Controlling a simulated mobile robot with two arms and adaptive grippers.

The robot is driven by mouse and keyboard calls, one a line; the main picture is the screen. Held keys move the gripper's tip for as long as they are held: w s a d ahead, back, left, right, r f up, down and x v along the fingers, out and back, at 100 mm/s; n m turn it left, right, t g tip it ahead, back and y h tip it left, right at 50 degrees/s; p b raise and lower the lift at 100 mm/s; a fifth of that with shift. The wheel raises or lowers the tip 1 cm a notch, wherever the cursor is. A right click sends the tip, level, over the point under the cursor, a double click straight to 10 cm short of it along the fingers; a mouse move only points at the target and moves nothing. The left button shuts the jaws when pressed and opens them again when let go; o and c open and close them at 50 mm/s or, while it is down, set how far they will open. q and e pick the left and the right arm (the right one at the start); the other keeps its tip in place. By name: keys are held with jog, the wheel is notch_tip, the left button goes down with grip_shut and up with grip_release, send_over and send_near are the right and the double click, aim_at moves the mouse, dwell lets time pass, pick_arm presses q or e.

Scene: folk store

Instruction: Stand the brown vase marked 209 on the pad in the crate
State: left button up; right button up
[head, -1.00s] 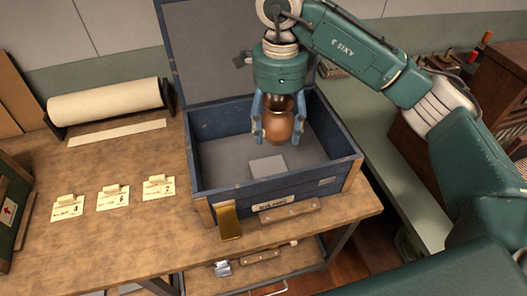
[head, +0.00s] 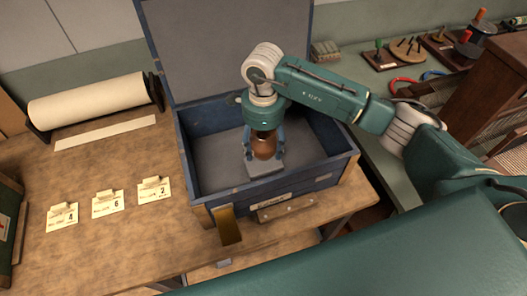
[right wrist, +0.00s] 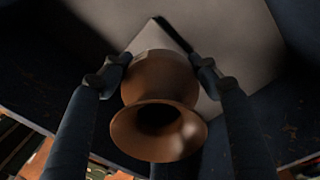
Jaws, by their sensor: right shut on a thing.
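The brown vase (head: 264,147) is inside the blue crate (head: 205,203), upright and over the light grey pad (head: 266,171). My right gripper (head: 264,152) comes down from above and is shut on the vase, one finger on each side. In the right wrist view the vase (right wrist: 160,105) has its flared mouth toward the camera, between the two fingers (right wrist: 158,80). The vase's base looks at or very near the pad; I cannot tell if it touches. No 209 mark is readable. My left gripper is not in view.
The crate's open lid (head: 225,45) stands up behind. Three cards (head: 108,202) lie on the table left of the crate, with a paper roll (head: 95,100) behind them. A brass-coloured plate (head: 227,225) hangs at the crate's front. Crate walls surround my right gripper.

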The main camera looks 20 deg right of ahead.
aim_at(264, 163)
jog(key=shift+f, duration=0.5)
notch_tip(264, 163, down, 3)
jog(key=shift+f+p, duration=0.2)
jog(key=shift+p, duration=0.4)
jog(key=shift+f, duration=0.3)
jog(key=o, duration=1.3)
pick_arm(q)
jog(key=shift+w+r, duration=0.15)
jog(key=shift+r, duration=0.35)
pick_arm(e)
jog(key=shift+o, duration=0.2)
